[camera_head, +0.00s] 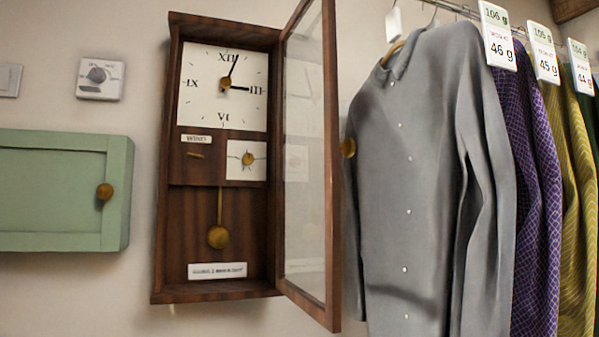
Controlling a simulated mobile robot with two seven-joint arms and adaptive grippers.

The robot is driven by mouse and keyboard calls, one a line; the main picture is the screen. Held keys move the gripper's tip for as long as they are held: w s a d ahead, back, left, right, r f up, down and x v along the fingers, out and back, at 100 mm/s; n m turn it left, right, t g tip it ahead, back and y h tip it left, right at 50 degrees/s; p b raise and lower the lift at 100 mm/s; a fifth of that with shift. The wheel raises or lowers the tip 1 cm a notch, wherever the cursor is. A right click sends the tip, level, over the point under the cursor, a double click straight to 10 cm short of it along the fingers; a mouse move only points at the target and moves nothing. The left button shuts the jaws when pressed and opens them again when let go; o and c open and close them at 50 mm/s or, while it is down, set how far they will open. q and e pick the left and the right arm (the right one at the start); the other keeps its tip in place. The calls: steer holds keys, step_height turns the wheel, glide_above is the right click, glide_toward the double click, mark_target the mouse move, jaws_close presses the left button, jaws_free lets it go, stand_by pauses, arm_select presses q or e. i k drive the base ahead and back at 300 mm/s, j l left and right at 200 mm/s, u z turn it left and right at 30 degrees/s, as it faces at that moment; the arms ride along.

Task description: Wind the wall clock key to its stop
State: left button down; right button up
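A dark wooden wall clock (175,240) hangs on the wall left of centre. The white dial (203,105) has Roman numerals and dark hands. Below it are a small label (196,139) and a small brass piece (196,155) that looks like the winding key, lying nearly level. To its right is a small white dial (256,152) with a brass centre. A brass pendulum (218,236) hangs below. Neither gripper is in view.
A grey shirt (405,200) hangs from a rail just right of the open door, with purple (525,190) and yellow (568,200) garments beyond it. A green cabinet (50,195) and a dial control (100,78) are on the wall at left.

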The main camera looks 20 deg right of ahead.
mark_target(196, 156)
steer(key=l+u, duration=0.1)
steer(key=l, duration=0.35)
steer(key=k+l+u, duration=0.1)
steer(key=l, duration=0.3)
steer(key=k+l, duration=0.1)
steer(key=l, duration=0.3)
steer(key=k+l+u, duration=0.15)
steer(key=l, duration=0.3)
steer(key=l+u, duration=0.1)
steer(key=l, duration=0.3)
steer(key=k, duration=0.05)
